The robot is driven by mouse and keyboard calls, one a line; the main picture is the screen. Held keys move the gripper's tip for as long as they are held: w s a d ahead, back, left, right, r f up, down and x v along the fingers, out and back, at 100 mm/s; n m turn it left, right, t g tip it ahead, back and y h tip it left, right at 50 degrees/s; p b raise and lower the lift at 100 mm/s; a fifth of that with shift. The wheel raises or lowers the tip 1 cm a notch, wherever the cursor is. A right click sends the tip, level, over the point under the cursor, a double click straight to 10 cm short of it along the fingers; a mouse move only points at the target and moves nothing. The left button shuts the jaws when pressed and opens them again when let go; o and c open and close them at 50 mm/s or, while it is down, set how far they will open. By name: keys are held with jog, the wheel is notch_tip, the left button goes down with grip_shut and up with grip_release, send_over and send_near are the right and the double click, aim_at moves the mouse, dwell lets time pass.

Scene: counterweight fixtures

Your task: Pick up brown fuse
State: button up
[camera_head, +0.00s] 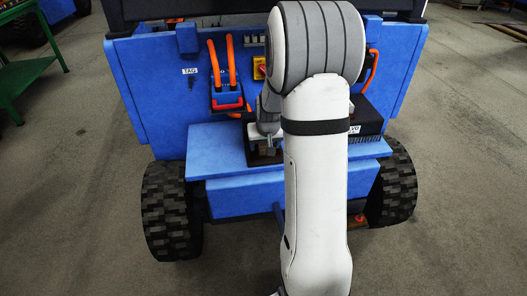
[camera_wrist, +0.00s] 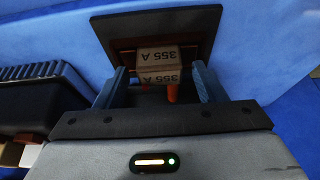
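A brownish fuse block (camera_wrist: 158,64) marked "355 A" sits in front of a dark holder plate (camera_wrist: 158,30) in the wrist view. Orange-red pieces show just below it. My gripper (camera_wrist: 157,82) has one finger on each side of the fuse, with gaps visible between the fingers and the block. It looks open, and I see no grip on the fuse. In the head view my gripper (camera_head: 266,140) is low over the blue shelf, left of my forearm. The fuse is too small and too covered there to make out clearly.
A black finned box (camera_wrist: 45,95) stands left of my gripper in the wrist view. In the head view, a blue wheeled cart (camera_head: 150,85) carries a red-handled switch (camera_head: 228,103) with orange cables. The blue shelf (camera_head: 215,145) has bare room at its left.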

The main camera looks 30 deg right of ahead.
jog(key=c, duration=0.8)
notch_tip(320, 180, up, 10)
jog(key=p, duration=0.3)
